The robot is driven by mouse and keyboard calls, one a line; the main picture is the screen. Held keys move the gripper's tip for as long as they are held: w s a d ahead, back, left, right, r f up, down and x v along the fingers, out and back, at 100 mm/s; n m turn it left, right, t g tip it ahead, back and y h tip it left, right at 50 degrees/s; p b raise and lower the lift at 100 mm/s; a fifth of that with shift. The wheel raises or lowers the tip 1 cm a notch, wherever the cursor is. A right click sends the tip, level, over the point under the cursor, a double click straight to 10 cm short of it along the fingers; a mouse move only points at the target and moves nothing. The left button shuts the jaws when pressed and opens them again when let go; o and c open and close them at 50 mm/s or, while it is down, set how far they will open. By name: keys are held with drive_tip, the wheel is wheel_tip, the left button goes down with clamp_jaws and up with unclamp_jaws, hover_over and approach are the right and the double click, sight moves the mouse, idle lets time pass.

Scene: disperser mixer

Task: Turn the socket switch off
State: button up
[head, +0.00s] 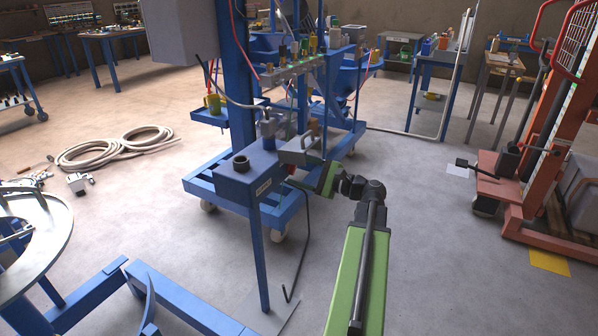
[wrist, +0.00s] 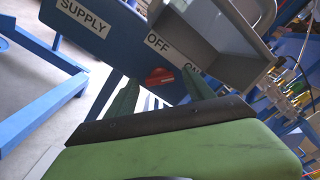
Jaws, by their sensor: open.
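The blue supply box (head: 245,180) stands on a blue post in the middle of the head view. In the wrist view its blue face (wrist: 100,45) is tilted and carries SUPPLY, OFF and partly hidden ON labels. A red switch (wrist: 159,77) sits below and between the OFF and ON labels; I cannot tell which one it points at. My gripper (wrist: 160,76) is open, its two green fingers on either side of the red switch. I cannot tell whether they touch it. In the head view my gripper (head: 318,178) is at the right end of the box; the switch is hidden there.
A grey housing (wrist: 215,35) juts out above the switch, close to the right finger. A black cable (head: 305,240) hangs to the floor. A blue machine frame (head: 240,100) stands behind the box. An orange lift (head: 540,150) is at the right. Floor between is clear.

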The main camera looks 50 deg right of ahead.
clamp_jaws()
idle(0.4)
drive_tip(key=shift+n, duration=0.4)
drive_tip(key=n, duration=0.2)
drive_tip(key=shift+n, duration=0.4)
drive_tip(key=n, duration=0.4)
drive_tip(key=shift+n, duration=4.3)
